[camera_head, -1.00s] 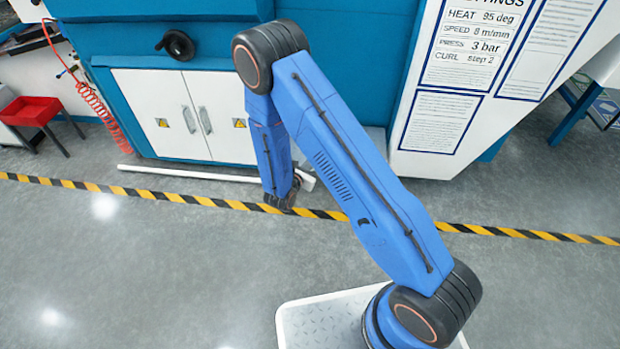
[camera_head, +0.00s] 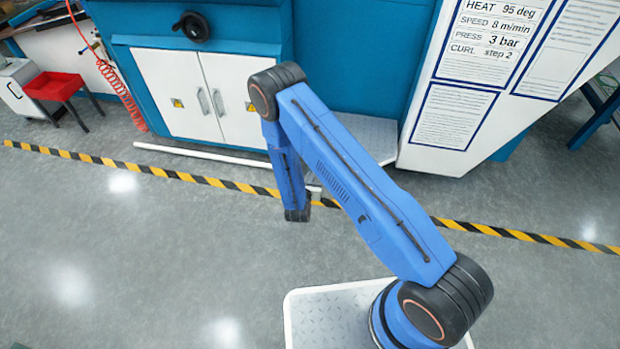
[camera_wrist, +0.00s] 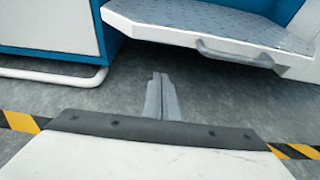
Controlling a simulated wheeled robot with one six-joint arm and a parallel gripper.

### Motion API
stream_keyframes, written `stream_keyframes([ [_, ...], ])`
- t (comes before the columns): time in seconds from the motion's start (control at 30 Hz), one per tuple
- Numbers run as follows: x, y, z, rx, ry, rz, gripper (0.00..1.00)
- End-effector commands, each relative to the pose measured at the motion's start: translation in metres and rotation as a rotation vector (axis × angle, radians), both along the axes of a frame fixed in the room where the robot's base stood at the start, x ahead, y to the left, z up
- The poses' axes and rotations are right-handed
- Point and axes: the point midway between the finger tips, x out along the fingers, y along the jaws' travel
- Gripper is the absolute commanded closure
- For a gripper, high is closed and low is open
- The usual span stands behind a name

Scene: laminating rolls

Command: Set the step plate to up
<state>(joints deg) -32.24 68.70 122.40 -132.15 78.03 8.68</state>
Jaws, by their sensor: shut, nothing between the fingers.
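The step plate (camera_wrist: 205,22) is a grey diamond-tread plate with a pale front edge. In the wrist view it lies flat, jutting out low over the floor at the machine's foot. A grey bar handle (camera_wrist: 235,52) is fixed to its front edge. In the head view the plate (camera_head: 368,135) shows behind my arm, partly hidden. My gripper (camera_wrist: 160,78) is shut and empty in the wrist view. Its fingers point toward the plate, their tips below and left of the handle in the picture, apart from it. In the head view my arm hides most of the gripper.
A white rail (camera_wrist: 55,75) runs along the floor left of the plate. White cabinet doors (camera_head: 210,97) stand left, a white settings panel (camera_head: 465,150) right. A yellow-black floor stripe (camera_head: 150,170) crosses in front. The grey floor is clear.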

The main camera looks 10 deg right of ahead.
Motion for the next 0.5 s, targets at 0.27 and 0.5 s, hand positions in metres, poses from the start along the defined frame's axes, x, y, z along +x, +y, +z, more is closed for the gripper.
stream_keyframes([
  [0.27, 0.045, -0.016, -0.017, 0.001, 0.000, -0.003, 1.00],
  [0.5, 0.048, -0.015, 0.010, 0.001, 0.000, 0.000, 1.00],
])
